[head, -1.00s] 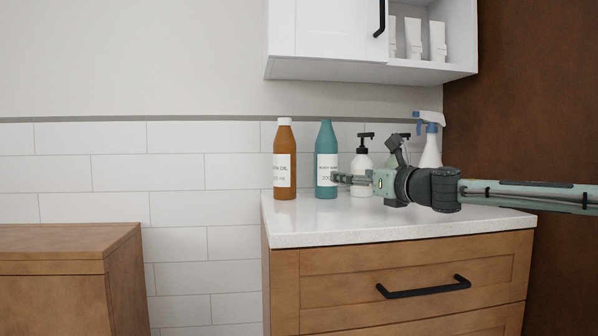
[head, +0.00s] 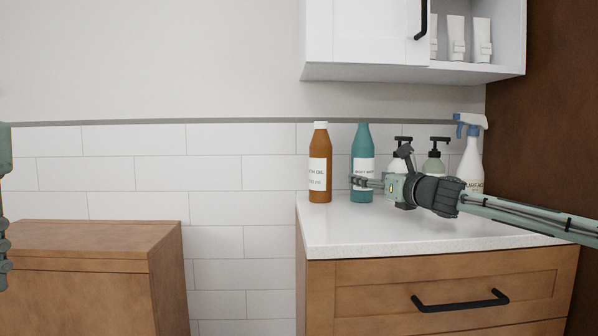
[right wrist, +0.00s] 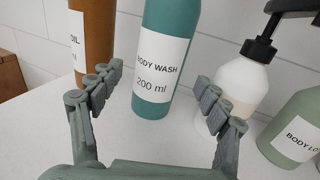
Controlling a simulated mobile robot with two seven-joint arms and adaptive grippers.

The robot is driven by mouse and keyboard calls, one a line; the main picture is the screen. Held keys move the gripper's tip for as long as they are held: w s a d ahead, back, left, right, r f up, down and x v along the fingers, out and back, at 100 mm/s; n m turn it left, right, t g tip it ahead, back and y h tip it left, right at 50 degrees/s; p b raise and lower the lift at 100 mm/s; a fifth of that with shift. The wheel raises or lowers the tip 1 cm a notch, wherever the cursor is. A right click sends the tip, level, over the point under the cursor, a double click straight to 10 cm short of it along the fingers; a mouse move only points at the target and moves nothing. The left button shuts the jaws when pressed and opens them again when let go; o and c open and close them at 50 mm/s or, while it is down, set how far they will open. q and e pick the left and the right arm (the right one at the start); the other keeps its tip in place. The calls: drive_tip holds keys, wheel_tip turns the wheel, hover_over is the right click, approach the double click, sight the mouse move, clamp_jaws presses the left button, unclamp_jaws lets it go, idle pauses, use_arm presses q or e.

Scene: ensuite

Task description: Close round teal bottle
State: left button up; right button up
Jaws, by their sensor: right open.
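The round teal bottle (head: 362,150) stands upright on the white counter, with a white "BODY WASH 200 ml" label. Its top looks teal in the head view; I cannot tell whether a cap is on it. In the right wrist view the bottle (right wrist: 163,60) stands just ahead, between the two spread fingers, with its top out of frame. My right gripper (head: 357,182) is open and empty at the height of the bottle's lower label, with its fingertips close to it; contact is unclear. My left gripper (head: 3,255) shows only in part at the left edge.
An orange-brown bottle (head: 320,165) with a white cap stands left of the teal one. A white pump bottle (right wrist: 236,92), a green pump bottle (right wrist: 296,128) and a spray bottle (head: 471,160) stand to the right. A white wall cabinet (head: 365,72) hangs above. The counter front (head: 345,230) is clear.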

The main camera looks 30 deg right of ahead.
use_arm(q)
wheel_tip(320, 180, up, 3)
drive_tip(key=shift+f+p, duration=0.2)
drive_tip(key=shift+p, duration=0.7)
use_arm(e)
drive_tip(key=w, duration=0.3)
drive_tip(key=shift+w+d+r, duration=0.15)
drive_tip(key=shift+d, duration=0.1)
drive_tip(key=shift+w+f, duration=0.2)
drive_tip(key=shift+w, duration=0.15)
drive_tip(key=shift+c, duration=0.4)
drive_tip(key=shift+r, duration=0.15)
drive_tip(key=c, duration=1.7)
use_arm(q)
drive_tip(key=shift+r, duration=0.1)
use_arm(e)
drive_tip(key=shift+o, duration=0.2)
